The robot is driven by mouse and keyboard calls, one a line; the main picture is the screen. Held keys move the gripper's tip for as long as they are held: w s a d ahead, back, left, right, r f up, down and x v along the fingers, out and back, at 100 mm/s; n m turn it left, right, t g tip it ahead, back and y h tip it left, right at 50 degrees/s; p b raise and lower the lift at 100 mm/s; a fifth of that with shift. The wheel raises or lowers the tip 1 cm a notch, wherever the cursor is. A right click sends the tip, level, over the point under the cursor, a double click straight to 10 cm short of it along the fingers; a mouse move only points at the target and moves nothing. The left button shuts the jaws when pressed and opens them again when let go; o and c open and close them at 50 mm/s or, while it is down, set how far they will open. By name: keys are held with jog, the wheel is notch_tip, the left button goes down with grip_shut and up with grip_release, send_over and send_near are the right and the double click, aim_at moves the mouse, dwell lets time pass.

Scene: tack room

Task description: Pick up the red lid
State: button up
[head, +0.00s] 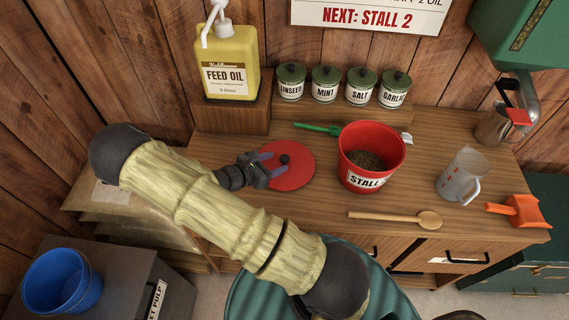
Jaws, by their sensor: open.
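The red lid (296,172) is a flat round disc with a small dark knob (284,159) near its middle. It lies on the wooden counter, left of the red bucket marked STALL (370,157). My gripper (273,163) is over the left part of the lid, with its fingers open and pointing toward the knob. The fingertips are close to the knob; I cannot tell whether they touch it. My gripper and wrist hide the lid's left edge.
A green-handled brush (318,128) lies behind the bucket. A wooden spoon (396,218) lies in front. A measuring jug (463,175) and an orange scoop (519,210) are at right. A feed oil bottle (229,62) stands on a wooden block (233,115) behind my gripper; several tins stand along the back.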

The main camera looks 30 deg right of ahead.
aim_at(284, 158)
jog(key=p+x, duration=0.2)
jog(key=x, duration=0.3)
jog(key=shift+w+d, duration=0.1)
jog(key=shift+c, duration=0.2)
jog(key=c, duration=1)
